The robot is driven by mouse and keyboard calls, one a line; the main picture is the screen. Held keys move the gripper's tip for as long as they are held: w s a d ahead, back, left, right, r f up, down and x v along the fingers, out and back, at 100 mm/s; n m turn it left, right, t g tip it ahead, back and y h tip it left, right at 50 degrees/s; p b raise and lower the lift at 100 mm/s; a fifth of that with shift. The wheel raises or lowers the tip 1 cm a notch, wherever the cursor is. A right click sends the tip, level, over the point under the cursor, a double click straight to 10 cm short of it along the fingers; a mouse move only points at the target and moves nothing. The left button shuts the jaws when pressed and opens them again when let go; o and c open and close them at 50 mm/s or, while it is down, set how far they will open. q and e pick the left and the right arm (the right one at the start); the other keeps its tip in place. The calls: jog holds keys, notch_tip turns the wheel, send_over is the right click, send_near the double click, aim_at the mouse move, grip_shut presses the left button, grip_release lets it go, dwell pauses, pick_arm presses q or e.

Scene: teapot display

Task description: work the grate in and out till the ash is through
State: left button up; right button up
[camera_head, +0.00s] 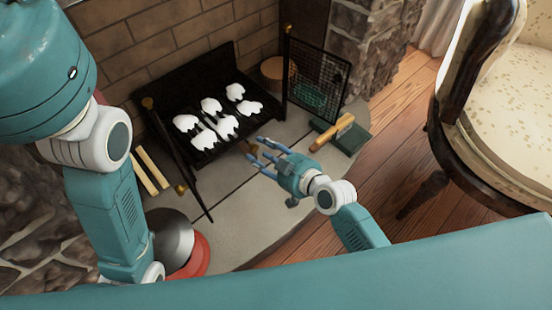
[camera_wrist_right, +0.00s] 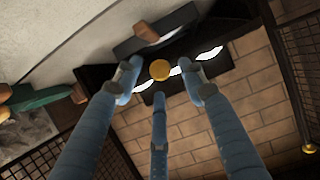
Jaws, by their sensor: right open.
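The grate (camera_head: 190,85) is a black tray-like piece in the fireplace opening, with several white ash lumps (camera_head: 212,106) on it. A brownish handle (camera_head: 249,149) seems to stick out at its front, partly hidden by my fingers. My right gripper (camera_head: 262,156) is open in front of the grate, low over the hearth. In the right wrist view, a round golden-brown knob (camera_wrist_right: 160,70) shows between the spread fingertips (camera_wrist_right: 163,82); I cannot tell whether any finger touches it. White patches of ash (camera_wrist_right: 209,53) show behind it. My left arm is at the left; its gripper is out of view.
A mesh screen panel (camera_head: 317,88) stands open at the right of the fireplace. A wooden-handled brush (camera_head: 332,132) lies on a green dustpan (camera_head: 349,141). Wooden sticks (camera_head: 151,169) and a red-based grey container (camera_head: 192,262) are at the left. An armchair (camera_head: 490,130) stands right.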

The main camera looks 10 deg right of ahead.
jog(key=v, duration=1)
jog(key=shift+d, duration=0.15)
